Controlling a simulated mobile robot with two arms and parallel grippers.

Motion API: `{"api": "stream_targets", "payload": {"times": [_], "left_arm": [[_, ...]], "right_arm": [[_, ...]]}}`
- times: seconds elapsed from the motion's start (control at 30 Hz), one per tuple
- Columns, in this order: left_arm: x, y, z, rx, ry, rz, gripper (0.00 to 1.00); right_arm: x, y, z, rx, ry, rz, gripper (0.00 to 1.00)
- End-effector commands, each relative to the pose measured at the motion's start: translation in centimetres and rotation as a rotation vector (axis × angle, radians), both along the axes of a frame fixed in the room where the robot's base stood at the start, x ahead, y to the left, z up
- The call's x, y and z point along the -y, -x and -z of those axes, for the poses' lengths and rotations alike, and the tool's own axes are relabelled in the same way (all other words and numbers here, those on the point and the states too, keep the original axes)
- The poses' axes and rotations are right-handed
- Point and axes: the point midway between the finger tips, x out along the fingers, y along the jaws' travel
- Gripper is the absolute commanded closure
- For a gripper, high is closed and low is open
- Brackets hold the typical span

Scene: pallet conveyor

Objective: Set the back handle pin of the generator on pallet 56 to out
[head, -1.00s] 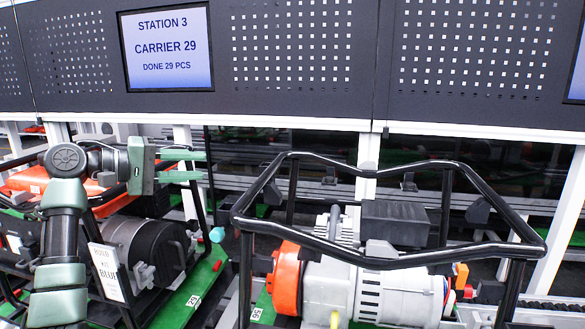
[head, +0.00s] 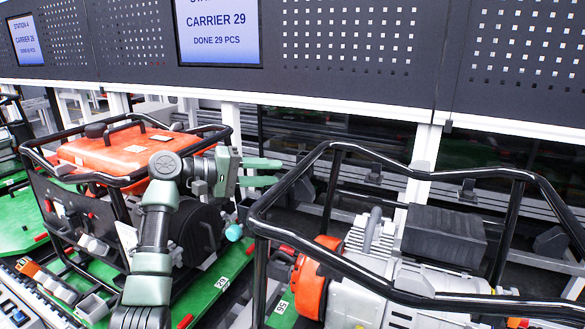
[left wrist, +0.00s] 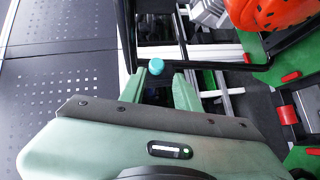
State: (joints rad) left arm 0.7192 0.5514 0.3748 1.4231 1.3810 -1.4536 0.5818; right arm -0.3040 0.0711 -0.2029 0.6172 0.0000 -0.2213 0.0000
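The generator (head: 383,285) with an orange round cover stands on the green pallet 56 (head: 277,316) at the right in the head view, inside a black tube frame (head: 262,250). A teal knob (head: 233,232) shows just left of this frame. In the left wrist view the teal knob (left wrist: 155,66) appears beside black tubes, just beyond the fingertips; I cannot tell whether it is the back pin or how far in it sits. My left gripper (head: 262,172) is open and empty, above the knob and near the frame's left corner. My right gripper is not in view.
Another framed generator with an orange tank (head: 120,150) stands on a green pallet at the left. A dark perforated panel (head: 350,35) with a station screen (head: 217,30) runs along the back. Pale rails lie behind the frames.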

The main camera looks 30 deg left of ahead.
Motion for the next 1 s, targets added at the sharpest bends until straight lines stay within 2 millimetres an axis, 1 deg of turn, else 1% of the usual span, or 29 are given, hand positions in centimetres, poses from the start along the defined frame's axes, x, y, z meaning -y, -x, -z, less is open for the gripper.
{"api": "stream_targets", "payload": {"times": [0.03,0.2,0.3,0.47,0.73,0.83,0.87,1.0], "left_arm": [[0.9,-0.8,-0.6,0.003,0.004,0.005,0.68],[2.8,-3.0,0.1,0.003,0.002,0.003,0.68],[3.4,-3.9,0.4,0.003,0.002,0.003,0.68],[3.9,-4.5,0.6,0.003,0.001,0.001,0.68],[4.0,-4.6,0.7,0.004,0.000,0.001,0.68],[4.0,-4.5,0.7,0.004,0.000,0.001,0.96],[4.0,-4.5,0.7,0.004,0.000,0.001,1.00],[4.0,-4.5,0.7,0.003,0.000,0.001,1.00]], "right_arm": [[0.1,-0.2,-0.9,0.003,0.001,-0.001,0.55],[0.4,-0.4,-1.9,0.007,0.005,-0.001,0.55],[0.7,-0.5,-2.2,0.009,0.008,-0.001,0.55],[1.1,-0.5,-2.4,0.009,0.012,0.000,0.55],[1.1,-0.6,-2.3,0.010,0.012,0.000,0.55],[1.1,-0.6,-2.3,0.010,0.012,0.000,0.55],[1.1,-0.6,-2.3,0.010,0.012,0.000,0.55],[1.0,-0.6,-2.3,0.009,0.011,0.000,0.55]]}}
